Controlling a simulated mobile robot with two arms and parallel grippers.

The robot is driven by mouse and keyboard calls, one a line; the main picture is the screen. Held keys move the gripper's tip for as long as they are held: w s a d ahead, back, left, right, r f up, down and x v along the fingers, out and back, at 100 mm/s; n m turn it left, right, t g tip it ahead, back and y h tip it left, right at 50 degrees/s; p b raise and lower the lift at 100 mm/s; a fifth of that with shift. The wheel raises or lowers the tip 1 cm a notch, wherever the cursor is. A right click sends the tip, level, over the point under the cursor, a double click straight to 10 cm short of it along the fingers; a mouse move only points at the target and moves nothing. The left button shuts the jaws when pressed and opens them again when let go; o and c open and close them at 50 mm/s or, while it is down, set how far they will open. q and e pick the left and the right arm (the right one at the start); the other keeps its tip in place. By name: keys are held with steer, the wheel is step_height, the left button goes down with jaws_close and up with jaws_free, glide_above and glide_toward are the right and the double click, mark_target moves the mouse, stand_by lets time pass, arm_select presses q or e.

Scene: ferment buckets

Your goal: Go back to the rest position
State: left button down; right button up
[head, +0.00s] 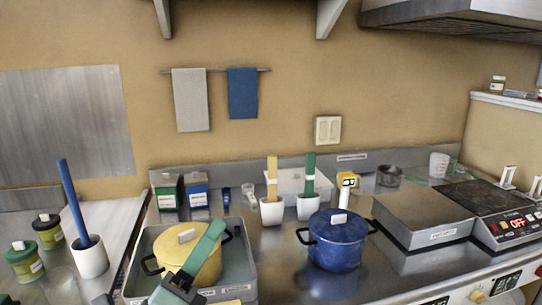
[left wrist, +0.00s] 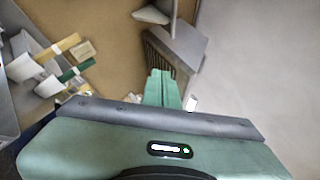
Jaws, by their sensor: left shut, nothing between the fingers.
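My left gripper (head: 217,230) reaches in at the bottom of the head view, its green fingers together and empty. It passes in front of the yellow pot (head: 204,268), hiding part of the pot and lid; I cannot tell the gap between them. In the left wrist view the green fingers (left wrist: 163,82) are closed together and point up the picture, with nothing held. My right gripper is in neither view.
The yellow pot stands in a grey tray (head: 248,275). A blue lidded pot (head: 336,245) stands to its right. White holders with a yellow-handled tool (head: 272,175) and a green-handled tool (head: 310,170) stand behind. A white crock (head: 90,260) with a blue stick is at left.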

arm_select(q)
steer(key=s+a+f+n+g+y, duration=0.1)
steer(key=a+f+n+g+y, duration=0.1)
steer(key=a+f+n+y, duration=0.4)
steer(key=a+f+n+g+y, duration=0.1)
steer(key=f+n+g+y, duration=0.1)
steer(key=f+n, duration=0.7)
steer(key=s+a+f+n+g+y, duration=0.15)
steer(key=a+f+n+y, duration=0.3)
steer(key=f, duration=0.45)
steer(key=s+f+n+g, duration=1)
steer(key=s+f+g, duration=0.2)
steer(key=s+f, duration=0.65)
step_height(320, 180, down, 24)
steer(key=s, duration=0.3)
steer(key=s+a+f+g, duration=0.2)
steer(key=s+f, duration=1.4)
steer(key=s, duration=0.1)
steer(key=shift+a+f, duration=0.2)
